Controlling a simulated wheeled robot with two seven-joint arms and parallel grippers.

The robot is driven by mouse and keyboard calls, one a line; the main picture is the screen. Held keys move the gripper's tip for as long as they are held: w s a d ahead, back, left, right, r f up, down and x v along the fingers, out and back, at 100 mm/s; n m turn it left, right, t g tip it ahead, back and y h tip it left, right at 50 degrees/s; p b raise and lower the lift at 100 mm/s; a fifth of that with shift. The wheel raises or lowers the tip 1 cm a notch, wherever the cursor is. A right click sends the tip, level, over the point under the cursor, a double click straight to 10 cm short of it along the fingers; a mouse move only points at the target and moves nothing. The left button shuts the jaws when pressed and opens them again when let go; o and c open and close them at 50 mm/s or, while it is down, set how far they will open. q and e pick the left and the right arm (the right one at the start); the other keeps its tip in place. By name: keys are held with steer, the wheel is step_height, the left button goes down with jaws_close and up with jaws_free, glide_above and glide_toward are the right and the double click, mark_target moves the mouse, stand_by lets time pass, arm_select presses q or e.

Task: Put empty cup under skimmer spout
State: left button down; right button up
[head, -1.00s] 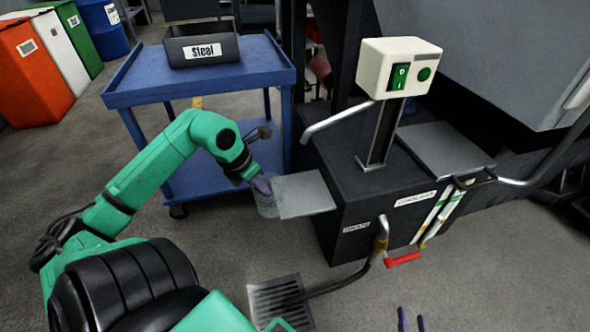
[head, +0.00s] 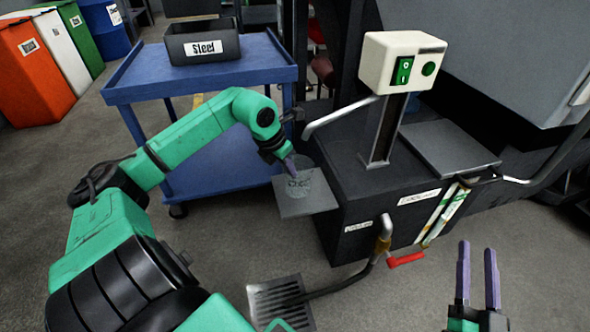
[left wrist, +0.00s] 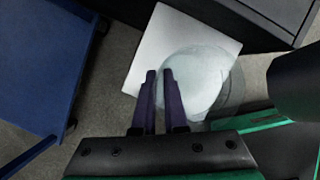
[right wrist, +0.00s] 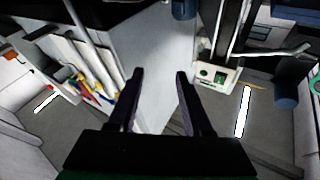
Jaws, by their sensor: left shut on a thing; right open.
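The clear cup (head: 302,183) is see-through and looks empty. My left gripper (head: 289,164) is shut on its wall, and the left wrist view shows the cup (left wrist: 203,82) at the fingers (left wrist: 159,73). The cup is over the small grey shelf plate (head: 314,209) on the tank's left side; I cannot tell whether it touches the plate. The skimmer's bent spout (head: 327,117) points down-left, above the cup in the head view. The skimmer has a cream head (head: 378,62) with green switches. My right gripper (head: 477,250) is open and empty at lower right.
The dark tank (head: 370,205) stands right of the plate, with a red-handled drain valve (head: 406,259) in front. A floor grate (head: 270,298) lies below.

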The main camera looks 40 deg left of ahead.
arm_select(q)
steer(key=shift+w+d+r, duration=0.1)
steer(key=shift+w+d, duration=0.1)
steer(key=shift+w, duration=0.3)
steer(key=shift+w+d+r, duration=0.1)
steer(key=shift+w+d, duration=0.05)
steer(key=shift+w, duration=0.3)
steer(key=shift+s+f, duration=0.1)
steer(key=shift+f, duration=0.3)
steer(key=shift+f+b, duration=0.45)
steer(key=shift+f, duration=0.1)
arm_select(e)
step_height(320, 180, up, 9)
steer(key=d+t, duration=0.1)
steer(key=t, duration=0.2)
steer(key=shift+w+f+n+y, duration=0.2)
steer(key=shift+w+n+y, duration=0.1)
steer(key=shift+y, duration=0.1)
steer(key=shift+f, duration=0.15)
arm_select(q)
steer(key=c, duration=0.9)
jaws_free()
arm_select(e)
steer(key=shift+r, duration=0.2)
